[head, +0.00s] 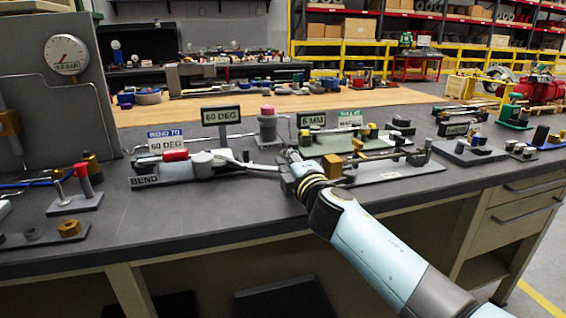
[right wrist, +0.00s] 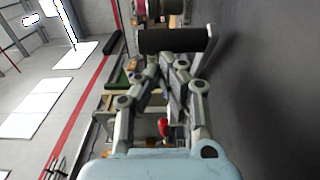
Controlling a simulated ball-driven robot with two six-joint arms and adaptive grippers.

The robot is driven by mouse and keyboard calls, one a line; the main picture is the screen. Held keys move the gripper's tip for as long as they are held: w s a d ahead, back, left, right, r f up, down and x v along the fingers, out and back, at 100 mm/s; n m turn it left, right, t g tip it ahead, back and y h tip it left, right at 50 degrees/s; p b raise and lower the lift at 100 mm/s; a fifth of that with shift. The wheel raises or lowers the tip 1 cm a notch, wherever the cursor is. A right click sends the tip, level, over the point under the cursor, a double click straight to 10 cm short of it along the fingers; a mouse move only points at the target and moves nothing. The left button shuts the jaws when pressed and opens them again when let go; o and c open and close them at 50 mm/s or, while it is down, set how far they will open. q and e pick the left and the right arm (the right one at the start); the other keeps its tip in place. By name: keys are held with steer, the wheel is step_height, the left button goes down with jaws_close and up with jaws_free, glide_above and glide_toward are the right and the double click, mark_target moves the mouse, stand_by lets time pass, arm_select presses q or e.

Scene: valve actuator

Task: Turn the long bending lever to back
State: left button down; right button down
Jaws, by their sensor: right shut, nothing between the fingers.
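The bending station (head: 145,181), marked BEND, sits on the grey bench. Its long light-grey lever (head: 250,165) reaches from the round hub (head: 201,160) to the right, toward my right gripper. A red grip (head: 175,155) is on the station left of the hub. My right gripper (head: 289,156) is at the lever's right end, with its fingers shut and empty. Whether it touches the lever cannot be told. In the right wrist view the closed fingers (right wrist: 167,72) point at a dark cylinder (right wrist: 172,40). My left gripper is out of view.
Signs reading 60 DEG (head: 221,116) and 6 MM (head: 312,120) stand behind the station. A second fixture plate (head: 400,176) lies close by my right gripper on the right. A gauge panel (head: 40,120) stands at the left. The bench front before the station is clear.

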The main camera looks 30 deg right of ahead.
mark_target(295, 149)
steer(key=w+d+b, duration=0.1)
steer(key=w+d, duration=0.3)
steer(key=shift+w+d+f+b, duration=0.1)
steer(key=shift+w+d+b, duration=0.25)
steer(key=shift+w+b, duration=0.05)
steer(key=shift+w+d, duration=0.4)
steer(key=shift+w, duration=0.25)
